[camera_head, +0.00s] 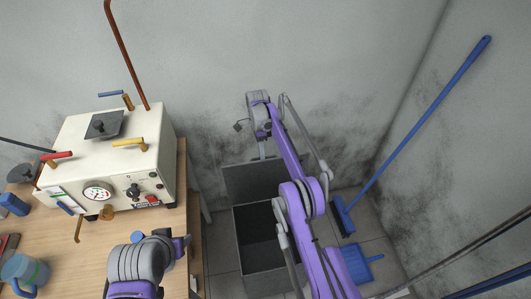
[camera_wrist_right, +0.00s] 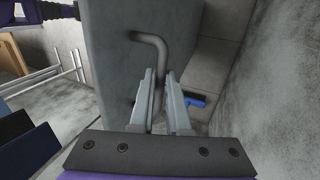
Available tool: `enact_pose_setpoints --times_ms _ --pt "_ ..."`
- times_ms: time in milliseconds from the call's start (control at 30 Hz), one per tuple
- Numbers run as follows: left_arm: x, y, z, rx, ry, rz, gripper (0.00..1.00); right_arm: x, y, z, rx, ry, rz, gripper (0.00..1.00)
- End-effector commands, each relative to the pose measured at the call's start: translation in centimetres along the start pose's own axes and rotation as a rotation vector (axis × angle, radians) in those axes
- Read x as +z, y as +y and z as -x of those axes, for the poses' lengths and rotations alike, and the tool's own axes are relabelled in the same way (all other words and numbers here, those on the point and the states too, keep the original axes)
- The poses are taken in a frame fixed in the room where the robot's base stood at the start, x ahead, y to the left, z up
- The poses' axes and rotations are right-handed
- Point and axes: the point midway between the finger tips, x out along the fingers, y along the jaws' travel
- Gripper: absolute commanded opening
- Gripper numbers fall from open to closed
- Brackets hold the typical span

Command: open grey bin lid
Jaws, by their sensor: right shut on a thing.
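The grey bin (camera_head: 260,283) stands on the floor to the right of the table, and its dark inside shows. Its grey lid (camera_head: 243,182) stands raised, roughly upright, at the back of the opening. In the right wrist view, the lid (camera_wrist_right: 112,62) fills the middle, with a bent grey handle (camera_wrist_right: 150,40) on its face. My right gripper (camera_wrist_right: 160,75) is shut on that handle. In the head view, my right gripper (camera_head: 262,150) is at the lid's top edge, partly hidden by the arm. My left gripper (camera_head: 186,243) is over the table's right edge; its fingers are unclear.
The wooden table (camera_head: 100,250) at left carries a cream machine (camera_head: 110,150) with coloured handles and a blue mug (camera_head: 22,272). A blue broom (camera_head: 420,120) leans on the right wall, with a blue dustpan (camera_head: 357,263) on the tiled floor. Walls stand close behind and right.

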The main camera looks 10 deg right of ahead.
Motion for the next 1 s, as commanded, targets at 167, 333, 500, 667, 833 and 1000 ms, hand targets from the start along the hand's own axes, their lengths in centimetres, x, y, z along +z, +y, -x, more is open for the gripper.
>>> enact_pose_setpoints --times_ms 167,333,500,667,833,1000 --pt "-0.34 0.00 0.16 0.000 0.004 0.000 0.50 0.00 -0.17 -0.39 0.009 0.001 -0.002 0.00" --pt "-0.26 0.00 0.13 0.000 0.003 0.000 0.50 -0.01 -0.13 -0.54 0.011 0.002 -0.002 0.00" --pt "-0.25 0.00 0.12 0.000 0.003 0.000 0.50 -0.01 -0.12 -0.57 0.011 0.002 -0.002 0.16" --pt "-0.28 0.00 0.13 0.000 0.003 0.000 0.50 0.03 -0.09 -0.45 0.011 0.001 -0.002 0.45" --pt "-0.33 0.00 0.15 0.000 0.004 0.000 0.50 0.08 -0.06 -0.31 0.011 0.001 -0.001 0.45" --pt "-0.15 0.00 0.07 0.000 0.002 0.000 0.50 0.05 0.00 -0.34 0.009 0.000 -0.001 0.45"
